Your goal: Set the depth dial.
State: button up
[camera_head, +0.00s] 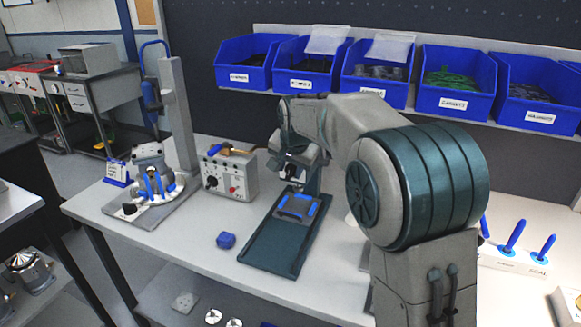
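A grey control box (230,177) stands on the bench left of my arm. Its front has a black knob (211,181) and a small red knob (232,189). A machine with a grey base plate (158,207) and blue handles (158,186) stands further left, with a black round knob (129,209) at its front left. I cannot tell which knob is the depth dial; no label is readable. My gripper (291,172) points down above the back of a dark green tray, right of the control box and apart from it. Its fingers are too small and partly hidden to tell open from shut.
The dark green tray (259,250) holds a grey part with blue bars (297,207). Blue bins (446,101) line the shelf behind. A tall grey column (177,115) rises behind the machine. Bench front left is clear.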

jog(key=shift+c, duration=0.3)
grip_shut()
jog(key=shift+a+r+p, duration=0.1)
jog(key=shift+r+p, duration=0.05)
jog(key=shift+p, duration=0.4)
jog(key=h+p, duration=0.2)
jog(key=shift+w+a+r+g+p, duration=0.1)
jog(key=shift+a+r+g+p, duration=0.05)
jog(key=shift+a+g+p, duration=0.15)
jog(key=shift+w+a+f+n+g+h+p, duration=0.15)
jog(key=shift+n+g+h+p, duration=0.2)
jog(key=shift+h+p, duration=0.55)
jog(key=shift+w+a+f+n+g+h+p, duration=0.15)
jog(key=shift+n+g+h+p, duration=0.15)
jog(key=shift+h+p, duration=0.6)
jog(key=shift+s, duration=0.1)
